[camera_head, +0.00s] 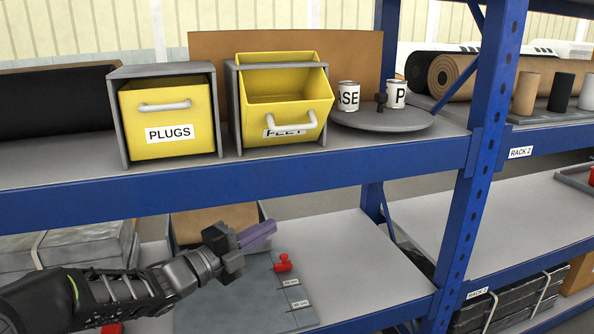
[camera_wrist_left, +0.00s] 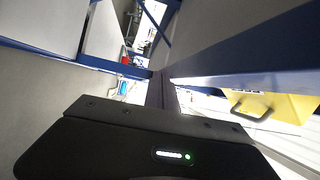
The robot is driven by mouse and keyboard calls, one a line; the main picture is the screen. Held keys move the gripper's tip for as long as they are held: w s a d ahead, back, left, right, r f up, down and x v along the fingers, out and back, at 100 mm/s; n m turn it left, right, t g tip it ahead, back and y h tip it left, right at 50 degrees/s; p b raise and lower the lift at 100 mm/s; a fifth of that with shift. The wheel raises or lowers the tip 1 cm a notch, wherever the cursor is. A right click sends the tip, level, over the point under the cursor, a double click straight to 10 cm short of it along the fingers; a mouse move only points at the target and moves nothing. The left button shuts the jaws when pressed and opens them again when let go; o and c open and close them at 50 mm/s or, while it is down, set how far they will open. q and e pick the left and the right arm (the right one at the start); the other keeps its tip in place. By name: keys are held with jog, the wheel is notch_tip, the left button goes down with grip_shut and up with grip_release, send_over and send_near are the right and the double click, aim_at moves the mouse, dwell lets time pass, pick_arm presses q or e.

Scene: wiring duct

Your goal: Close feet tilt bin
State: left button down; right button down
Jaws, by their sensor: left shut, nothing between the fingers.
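The yellow feet bin (camera_head: 284,95) sits in a grey frame on the upper shelf, tilted forward with its top open. Its white handle (camera_head: 291,131) partly covers the FEET label. In the left wrist view a yellow bin with a handle (camera_wrist_left: 272,104) shows at the right edge; I cannot tell which bin it is. My left gripper (camera_head: 260,233) is shut and empty, below the upper shelf's blue front beam and in front of the lower shelf. It is below and apart from the feet bin. My right gripper is not in view.
The yellow plugs bin (camera_head: 168,116) stands closed to the left. A round grey turntable (camera_head: 382,119) with two white cans is on the right. The blue beam (camera_head: 230,182) lies between my gripper and the bins. A red-handled grey board (camera_head: 250,290) lies below.

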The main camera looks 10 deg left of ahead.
aim_at(281, 107)
pick_arm(q)
jog(key=s+r+m+g+h, duration=0.1)
jog(key=s+r+m+h, duration=0.1)
jog(key=s+r+m, duration=0.3)
jog(key=s+r+m+g+h, duration=0.2)
jog(key=s+r+m, duration=0.3)
jog(key=r+m, duration=0.3)
notch_tip(281, 107, up, 2)
jog(key=shift+a+r+m+h, duration=0.1)
jog(key=shift+a+m+h, duration=0.3)
jog(key=shift+h, duration=0.2)
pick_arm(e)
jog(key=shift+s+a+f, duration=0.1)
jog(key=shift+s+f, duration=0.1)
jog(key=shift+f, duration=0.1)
